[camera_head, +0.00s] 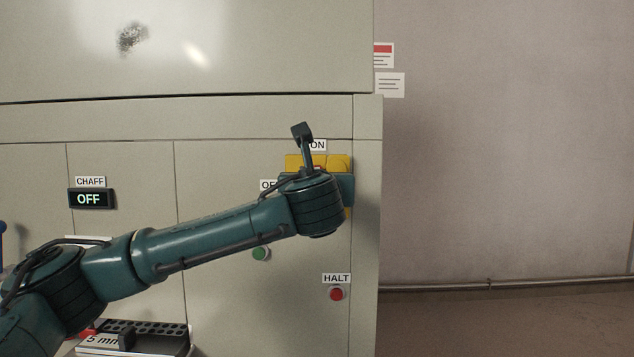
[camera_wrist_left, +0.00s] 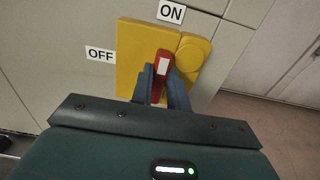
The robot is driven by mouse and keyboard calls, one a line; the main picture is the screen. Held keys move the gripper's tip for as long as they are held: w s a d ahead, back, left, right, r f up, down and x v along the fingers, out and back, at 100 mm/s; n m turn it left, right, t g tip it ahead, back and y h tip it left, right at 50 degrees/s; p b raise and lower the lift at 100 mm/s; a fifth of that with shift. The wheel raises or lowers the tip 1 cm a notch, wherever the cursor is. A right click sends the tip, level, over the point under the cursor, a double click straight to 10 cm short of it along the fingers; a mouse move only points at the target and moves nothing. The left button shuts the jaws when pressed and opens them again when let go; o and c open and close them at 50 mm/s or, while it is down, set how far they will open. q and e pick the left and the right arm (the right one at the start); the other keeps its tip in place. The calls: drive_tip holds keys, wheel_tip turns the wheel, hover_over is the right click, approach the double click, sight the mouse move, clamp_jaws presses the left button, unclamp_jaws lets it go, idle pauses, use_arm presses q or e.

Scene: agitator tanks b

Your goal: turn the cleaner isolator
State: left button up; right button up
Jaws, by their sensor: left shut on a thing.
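The isolator is a yellow plate (camera_head: 338,162) on the grey cabinet, mostly hidden by my left arm in the head view. In the left wrist view the yellow plate (camera_wrist_left: 133,50) shows with a red handle (camera_wrist_left: 164,62) that has a white mark. The handle points up toward the ON label (camera_wrist_left: 171,11); the OFF label (camera_wrist_left: 100,53) is to its left. My left gripper (camera_wrist_left: 160,76) has one finger on each side of the handle and is shut on it. In the head view its fingers are hidden behind my wrist. My right gripper is not in view.
A green button (camera_head: 261,254) and a red HALT button (camera_head: 336,294) are below the isolator. A CHAFF display (camera_head: 91,199) reads OFF at the left. A dark rack (camera_head: 150,330) stands at the lower left.

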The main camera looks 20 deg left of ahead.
use_arm(q)
clamp_jaws()
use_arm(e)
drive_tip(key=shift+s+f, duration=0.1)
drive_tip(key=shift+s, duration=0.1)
